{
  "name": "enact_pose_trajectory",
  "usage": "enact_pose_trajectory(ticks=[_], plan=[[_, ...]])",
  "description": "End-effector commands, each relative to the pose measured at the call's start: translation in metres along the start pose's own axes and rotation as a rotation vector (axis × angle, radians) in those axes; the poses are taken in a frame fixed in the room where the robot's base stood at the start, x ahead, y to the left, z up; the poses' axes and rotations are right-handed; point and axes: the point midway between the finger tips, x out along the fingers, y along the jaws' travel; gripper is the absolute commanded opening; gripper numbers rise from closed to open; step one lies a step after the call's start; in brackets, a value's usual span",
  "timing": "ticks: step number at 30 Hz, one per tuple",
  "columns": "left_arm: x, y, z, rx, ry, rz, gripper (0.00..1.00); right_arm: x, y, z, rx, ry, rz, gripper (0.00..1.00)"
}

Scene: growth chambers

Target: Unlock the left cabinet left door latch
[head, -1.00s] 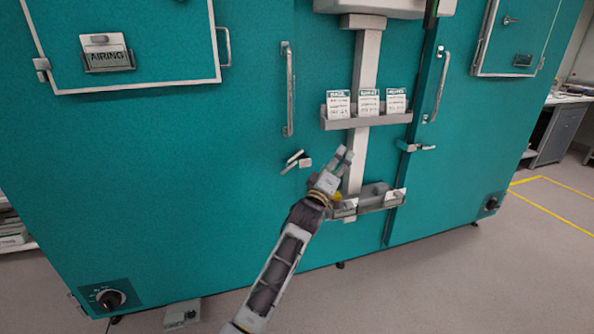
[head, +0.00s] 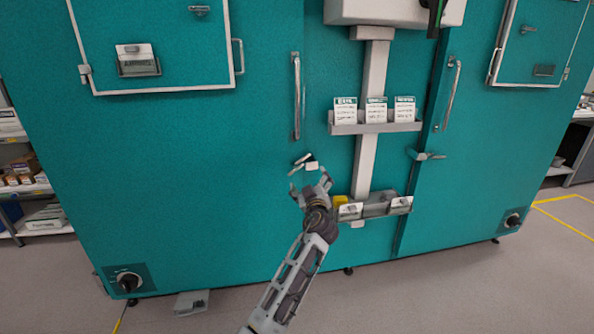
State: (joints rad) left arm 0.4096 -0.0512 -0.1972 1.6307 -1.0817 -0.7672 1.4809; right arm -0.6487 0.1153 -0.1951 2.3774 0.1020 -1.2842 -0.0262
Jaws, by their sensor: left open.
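The left cabinet's door (head: 190,180) is a wide teal panel with a vertical metal handle (head: 296,97) near its right edge. Below the handle sits the door latch (head: 304,164), a small metal piece with a slanted lever and a pale block. My left gripper (head: 310,179) is just below the latch, fingers spread and pointing up toward it. It looks empty; I cannot tell whether a finger touches the latch. My right gripper is not in view.
A card rack (head: 375,127) and a lower tray (head: 377,209) with a yellow item hang on the pale column right of the gripper. The right cabinet's latch (head: 427,155) is farther right. A shelf (head: 40,190) stands at far left.

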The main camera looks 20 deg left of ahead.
Motion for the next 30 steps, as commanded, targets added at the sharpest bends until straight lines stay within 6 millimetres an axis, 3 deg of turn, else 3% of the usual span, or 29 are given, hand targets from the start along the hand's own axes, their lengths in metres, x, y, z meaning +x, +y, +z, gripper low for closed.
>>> enact_pose_trajectory(ticks=[8, 30], plan=[[-0.002, -0.028, -0.003, -0.039, 0.015, -0.128, 0.93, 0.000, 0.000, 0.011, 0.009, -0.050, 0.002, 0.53], [-0.004, -0.025, -0.001, -0.054, 0.016, -0.126, 0.93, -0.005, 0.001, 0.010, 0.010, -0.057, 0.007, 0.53]])
